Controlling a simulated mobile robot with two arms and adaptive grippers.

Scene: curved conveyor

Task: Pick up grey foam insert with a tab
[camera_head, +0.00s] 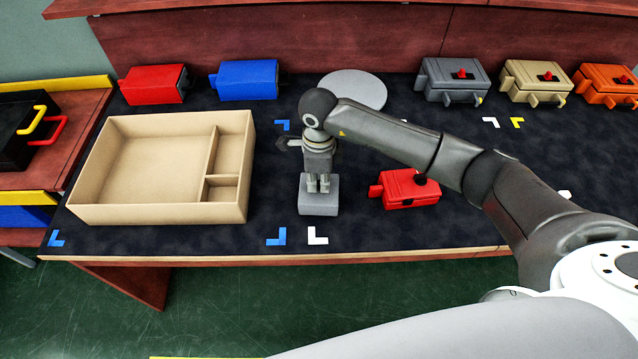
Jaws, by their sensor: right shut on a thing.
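The grey foam insert (318,202) is a small light grey block near the front middle of the dark mat, just right of the tan box. My right gripper (319,184) points down at its top and is shut on it. The fingers cover the upper part of the block, so its tab cannot be made out. I cannot tell whether the block touches the mat or hangs just above it. My left gripper is not in view.
An open tan box (90,214) with compartments stands left. A red housing (408,189) sits right of the insert. Red (154,85) and blue (248,80) blocks, a grey disc (353,90) and grey (452,82), tan (537,84) and orange (606,86) housings line the back.

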